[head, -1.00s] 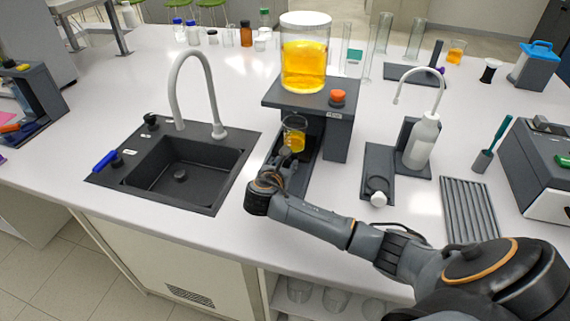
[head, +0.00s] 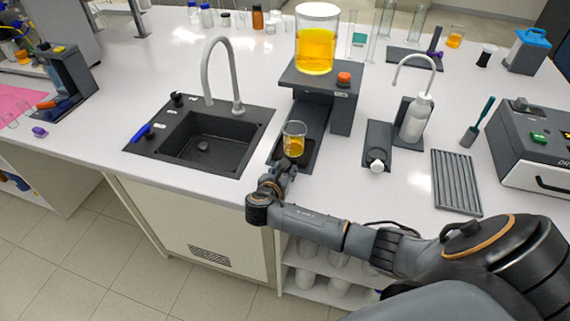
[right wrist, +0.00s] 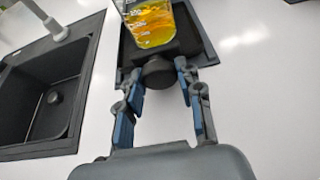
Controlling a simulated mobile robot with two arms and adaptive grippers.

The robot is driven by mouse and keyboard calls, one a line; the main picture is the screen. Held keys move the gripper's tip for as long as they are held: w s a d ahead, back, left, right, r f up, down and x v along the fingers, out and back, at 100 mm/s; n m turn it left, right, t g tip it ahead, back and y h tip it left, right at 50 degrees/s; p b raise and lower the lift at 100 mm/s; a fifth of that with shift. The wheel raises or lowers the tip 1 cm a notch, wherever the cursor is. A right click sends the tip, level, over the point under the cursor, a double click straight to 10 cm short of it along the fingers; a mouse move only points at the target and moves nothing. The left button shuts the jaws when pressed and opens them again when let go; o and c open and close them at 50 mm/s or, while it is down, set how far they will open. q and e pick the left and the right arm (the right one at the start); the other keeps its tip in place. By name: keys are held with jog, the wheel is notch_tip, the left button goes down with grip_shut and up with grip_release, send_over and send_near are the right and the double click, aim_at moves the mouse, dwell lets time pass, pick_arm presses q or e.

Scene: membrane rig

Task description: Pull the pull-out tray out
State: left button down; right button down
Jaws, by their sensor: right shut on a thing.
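The dark pull-out tray (head: 313,120) extends forward from under the raised platform of the membrane rig (head: 318,80). A glass beaker (head: 294,142) of orange-yellow liquid stands upright near its front end, clear of the platform. In the right wrist view the beaker (right wrist: 150,22) stands just behind a round dark knob (right wrist: 158,73) on the front of the tray (right wrist: 197,45). My right gripper (head: 287,170) is at the tray's front; in the wrist view its blue-padded fingers (right wrist: 159,76) are either side of the knob, shut on it. My left gripper is not in view.
A large jar (head: 316,45) of yellow liquid and an orange knob (head: 344,78) are on the platform. A sink (head: 205,150) lies left of the tray; a wash bottle (head: 415,118) stands to the right. The counter's front edge is close to my gripper.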

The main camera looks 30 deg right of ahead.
jog(key=shift+s+a, duration=0.15)
jog(key=shift+a, duration=0.05)
jog(key=c, duration=0.9)
grip_release()
jog(key=shift+o, duration=0.2)
jog(key=shift+a, duration=0.1)
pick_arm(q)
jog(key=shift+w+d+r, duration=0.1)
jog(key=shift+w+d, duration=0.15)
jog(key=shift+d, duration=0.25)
pick_arm(e)
jog(key=v, duration=1.2)
jog(key=shift+f, duration=0.1)
